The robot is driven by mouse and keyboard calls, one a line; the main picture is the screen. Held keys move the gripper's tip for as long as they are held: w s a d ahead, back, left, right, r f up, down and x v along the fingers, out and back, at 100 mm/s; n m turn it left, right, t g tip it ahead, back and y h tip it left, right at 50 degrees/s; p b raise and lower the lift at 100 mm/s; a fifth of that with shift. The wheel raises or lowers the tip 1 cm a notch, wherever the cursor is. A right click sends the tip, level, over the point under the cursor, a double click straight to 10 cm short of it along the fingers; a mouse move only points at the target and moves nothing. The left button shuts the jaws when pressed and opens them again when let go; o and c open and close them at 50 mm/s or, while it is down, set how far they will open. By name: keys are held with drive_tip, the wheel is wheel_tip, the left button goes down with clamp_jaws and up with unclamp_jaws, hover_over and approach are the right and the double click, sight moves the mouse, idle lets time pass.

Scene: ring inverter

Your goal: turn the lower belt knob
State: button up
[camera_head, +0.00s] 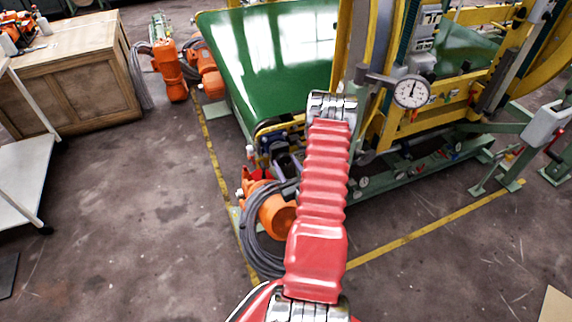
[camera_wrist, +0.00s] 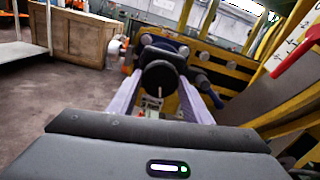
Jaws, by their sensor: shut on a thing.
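The round black lower belt knob (camera_wrist: 159,74) is in the upper middle of the wrist view, with a pale line on its face pointing downward. My gripper (camera_wrist: 159,88) reaches up to it, one pale lilac finger on each side, and is shut on the knob. The fingertips are partly hidden by the knob. In the head view my red arm covers most of this area, and I cannot make out the knob there.
The green belt (camera_head: 262,62) runs behind my arm. An orange motor (camera_head: 270,208) with coiled grey cable lies left of the arm. A dial gauge (camera_head: 411,92) sits on the yellow frame. A wooden crate (camera_head: 75,90) stands left; open floor lies between.

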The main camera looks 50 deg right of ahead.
drive_tip(key=shift+s+f, duration=0.15)
drive_tip(key=shift+f, duration=0.1)
drive_tip(key=o, duration=1.1)
drive_tip(key=shift+r, duration=0.15)
drive_tip(key=shift+c, duration=0.2)
drive_tip(key=v, duration=1.3)
drive_tip(key=shift+s+a, duration=0.15)
drive_tip(key=shift+s, duration=0.15)
